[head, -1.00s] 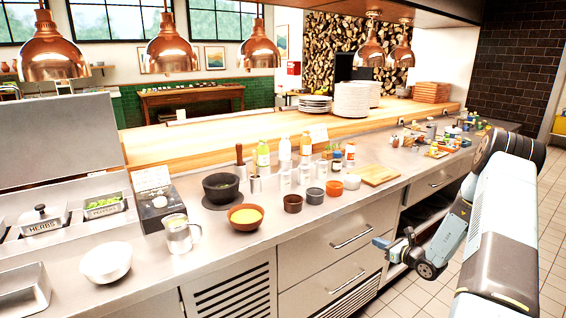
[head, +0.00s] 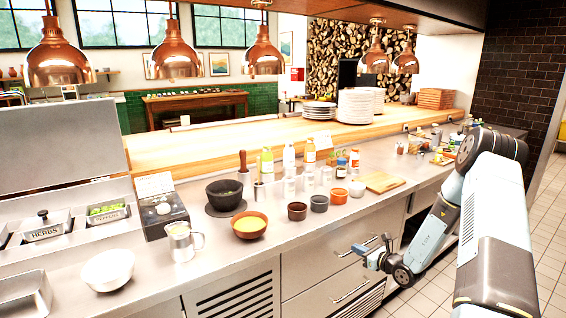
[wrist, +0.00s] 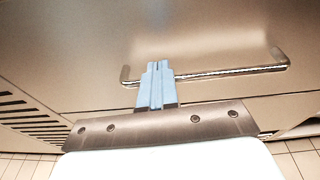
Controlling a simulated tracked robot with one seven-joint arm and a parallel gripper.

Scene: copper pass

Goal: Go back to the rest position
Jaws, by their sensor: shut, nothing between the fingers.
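My gripper (head: 366,249) is at the right of the head view, in front of the steel drawers below the counter edge. My arm reaches it from the right, folded at the elbow. In the wrist view the two blue fingers (wrist: 157,86) are together with nothing between them. A drawer front (wrist: 215,55) with a bar handle (wrist: 210,75) lies beyond the fingertips there. I cannot tell how wide the gap between the fingertips and the handle is.
Copper lamps (head: 177,55) hang above. Tiled floor (head: 545,235) is free at right.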

